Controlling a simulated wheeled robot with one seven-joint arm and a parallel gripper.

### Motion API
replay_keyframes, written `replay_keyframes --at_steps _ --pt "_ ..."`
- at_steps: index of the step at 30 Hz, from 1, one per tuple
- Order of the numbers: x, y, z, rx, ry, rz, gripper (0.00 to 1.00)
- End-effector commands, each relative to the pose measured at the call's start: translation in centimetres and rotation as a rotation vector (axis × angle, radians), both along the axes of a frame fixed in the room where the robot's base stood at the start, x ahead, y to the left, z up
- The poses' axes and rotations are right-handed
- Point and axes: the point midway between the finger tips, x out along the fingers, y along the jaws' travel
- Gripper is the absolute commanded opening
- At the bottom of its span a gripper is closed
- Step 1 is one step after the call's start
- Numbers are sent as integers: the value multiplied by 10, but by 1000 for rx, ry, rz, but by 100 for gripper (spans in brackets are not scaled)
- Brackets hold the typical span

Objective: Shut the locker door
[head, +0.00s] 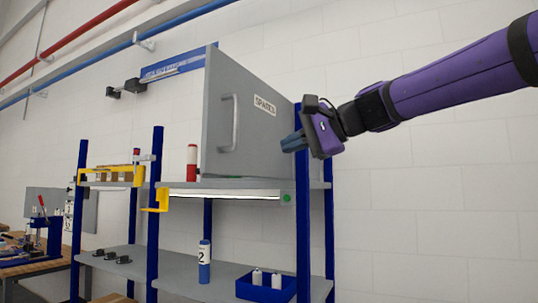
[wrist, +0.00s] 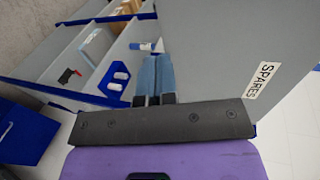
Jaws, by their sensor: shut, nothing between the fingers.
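The grey locker door (head: 255,135) stands on the upper shelf, with a pale handle (head: 235,122) towards its left edge and a "SPARES" label (head: 265,105). Its left edge looks taller and nearer, so it appears to stand ajar; the locker's inside is hidden. My gripper (head: 284,143) is at the door's right edge, by the blue post, fingers pointing left. In the wrist view the blue fingers (wrist: 152,72) are together and empty, with the door (wrist: 225,55) and its label (wrist: 263,82) to the right. I cannot tell whether they touch the door.
A red bottle (head: 192,162) stands left of the door on the upper shelf (head: 180,183). A blue bottle (head: 204,262) and a blue bin (head: 262,289) with white bottles are on the lower shelf. A yellow bracket (head: 156,200) juts from the left post. The wall side at right is clear.

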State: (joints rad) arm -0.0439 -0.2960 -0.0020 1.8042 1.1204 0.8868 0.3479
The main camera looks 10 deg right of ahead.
Motion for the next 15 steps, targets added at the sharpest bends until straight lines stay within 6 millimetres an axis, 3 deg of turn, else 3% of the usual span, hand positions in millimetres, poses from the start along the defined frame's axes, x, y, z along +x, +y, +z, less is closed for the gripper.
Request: replay_keyframes --at_steps 15 --pt "54 63 -28 -3 2 1 0"
